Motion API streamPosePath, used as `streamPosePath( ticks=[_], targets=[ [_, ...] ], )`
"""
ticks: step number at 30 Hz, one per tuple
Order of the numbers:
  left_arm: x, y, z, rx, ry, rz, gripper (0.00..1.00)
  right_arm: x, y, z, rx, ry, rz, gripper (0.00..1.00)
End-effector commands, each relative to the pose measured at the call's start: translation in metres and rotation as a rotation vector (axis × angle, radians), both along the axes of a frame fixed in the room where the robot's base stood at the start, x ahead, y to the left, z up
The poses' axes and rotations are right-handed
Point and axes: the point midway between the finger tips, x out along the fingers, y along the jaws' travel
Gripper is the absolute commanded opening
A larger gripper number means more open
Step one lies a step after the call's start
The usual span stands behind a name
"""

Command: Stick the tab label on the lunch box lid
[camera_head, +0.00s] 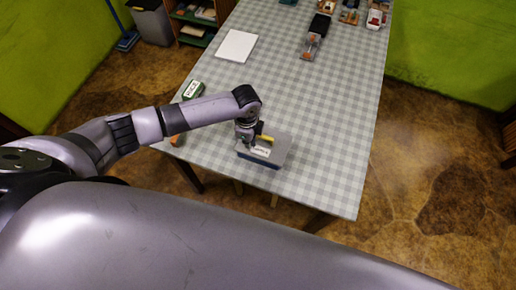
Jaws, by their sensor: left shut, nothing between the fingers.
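The lunch box (280,153) is a small grey box with a dark lower part near the front edge of the table. A small white label (261,152) shows on its lid. A yellow strip (266,138) lies across the lid, just right of the gripper. My left gripper (247,144) is shut and points down at the left part of the lid, beside the label. I cannot tell whether it touches the lid or label. The gripper hides part of the lid. My right gripper is not in view.
The table (330,140) has a checked cloth and is clear to the right. A green-and-white item (193,90) and an orange item (177,140) lie by its left edge. A white sheet (236,46) lies farther back. Several small objects stand at the far end.

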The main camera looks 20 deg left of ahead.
Motion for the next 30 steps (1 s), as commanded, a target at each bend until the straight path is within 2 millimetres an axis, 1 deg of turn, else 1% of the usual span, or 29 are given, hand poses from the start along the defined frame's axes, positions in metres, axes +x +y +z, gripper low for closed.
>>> streamPosePath(
  ticks=[5,24,30],
  targets=[
    [0.001,-0.002,0.0,0.0,0.0,0.0,0.0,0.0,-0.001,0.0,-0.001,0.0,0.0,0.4],
    [0.014,-0.037,-0.001,-0.001,0.0,0.0,0.0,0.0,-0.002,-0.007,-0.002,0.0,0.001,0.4],
    [0.017,-0.044,0.0,0.0,0.0,0.0,0.0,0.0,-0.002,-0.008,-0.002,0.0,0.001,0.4]
  ],
)
